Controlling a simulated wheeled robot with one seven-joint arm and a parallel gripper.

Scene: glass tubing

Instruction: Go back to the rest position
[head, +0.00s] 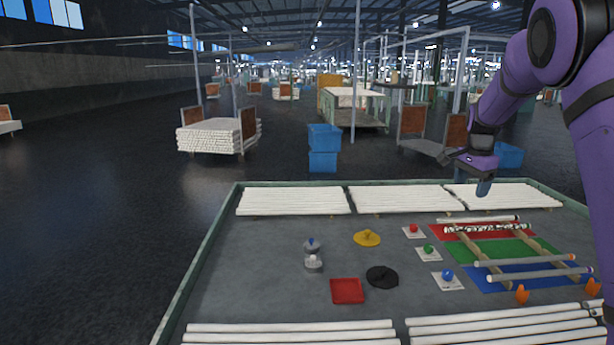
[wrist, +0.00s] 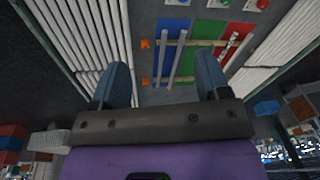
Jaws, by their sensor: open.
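My gripper (head: 484,187) hangs from my purple arm at the right of the head view, above the far right part of the table. In the wrist view its two blue fingers (wrist: 163,85) stand wide apart with nothing between them. Beyond the fingers, glass tubes (head: 540,274) lie across a wooden rack over the red mat (head: 446,231), green mat (head: 490,249) and blue mat (head: 500,283). A speckled tube (head: 487,228) lies over the red mat. The gripper is apart from all of these.
The grey table (head: 250,280) has a raised green rim. White tube stacks (head: 293,201) line its far and near edges. Red (head: 413,229), green (head: 429,249) and blue (head: 447,276) buttons, a yellow disc (head: 367,238), a black disc (head: 382,277) and a red square (head: 347,291) sit mid-table.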

